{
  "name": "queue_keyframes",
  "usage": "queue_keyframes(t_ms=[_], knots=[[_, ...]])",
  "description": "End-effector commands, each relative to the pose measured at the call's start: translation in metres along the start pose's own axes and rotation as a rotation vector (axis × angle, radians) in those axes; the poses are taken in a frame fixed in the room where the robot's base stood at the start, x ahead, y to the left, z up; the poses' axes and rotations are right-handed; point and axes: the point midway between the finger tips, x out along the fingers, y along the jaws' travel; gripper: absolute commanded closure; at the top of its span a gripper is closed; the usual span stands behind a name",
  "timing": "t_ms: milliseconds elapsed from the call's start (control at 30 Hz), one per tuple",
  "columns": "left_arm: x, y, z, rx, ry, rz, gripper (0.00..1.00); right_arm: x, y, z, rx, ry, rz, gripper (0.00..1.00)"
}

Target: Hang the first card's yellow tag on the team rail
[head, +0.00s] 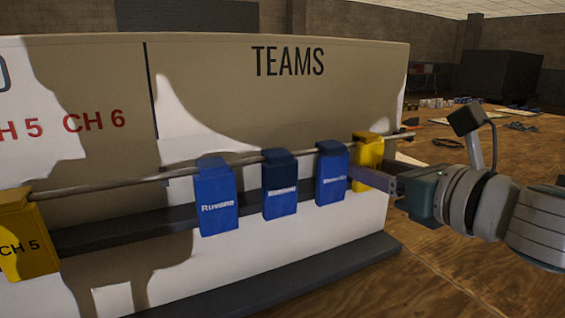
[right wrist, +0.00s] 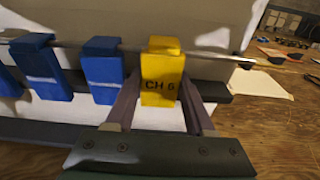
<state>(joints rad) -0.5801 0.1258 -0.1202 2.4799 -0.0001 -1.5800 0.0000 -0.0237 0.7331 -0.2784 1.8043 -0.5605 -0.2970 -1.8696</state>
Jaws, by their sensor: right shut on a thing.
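A yellow tag (head: 368,150) marked "CH 6" in the right wrist view (right wrist: 161,72) is at the right end of the team rail (head: 248,160), under the word TEAMS. Its top is at the rail; I cannot tell whether it is fully hooked over. My right gripper (head: 356,176) comes in from the right and is shut on the yellow tag, one finger at each side in the right wrist view (right wrist: 161,92). Blue tags (head: 216,196), (head: 279,185) and (head: 332,174) hang on the rail to its left. My left gripper is out of view.
Another yellow tag (head: 24,238), marked "CH 5", hangs at the far left of the rail. A dark bar (head: 120,231) runs below the rail. The board (head: 365,75) stands behind. The wooden surface (head: 450,275) at right front is clear.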

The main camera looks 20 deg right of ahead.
Motion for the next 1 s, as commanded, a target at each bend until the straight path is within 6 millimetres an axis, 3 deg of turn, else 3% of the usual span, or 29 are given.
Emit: queue_keyframes(t_ms=[300,333,600,1000], knots=[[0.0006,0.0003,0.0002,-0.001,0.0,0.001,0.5,0.0,0.0001,-0.001,0.0,0.0,0.0,0.95],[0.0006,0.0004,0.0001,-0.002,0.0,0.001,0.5,0.0,0.0001,-0.001,0.0,0.0,0.0,0.44],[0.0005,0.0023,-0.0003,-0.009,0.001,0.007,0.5,-0.0001,0.0002,-0.001,0.001,0.0,0.0,0.14],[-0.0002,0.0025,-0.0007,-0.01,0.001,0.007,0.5,-0.0064,0.0001,-0.0021,0.001,0.002,0.001,0.11]])
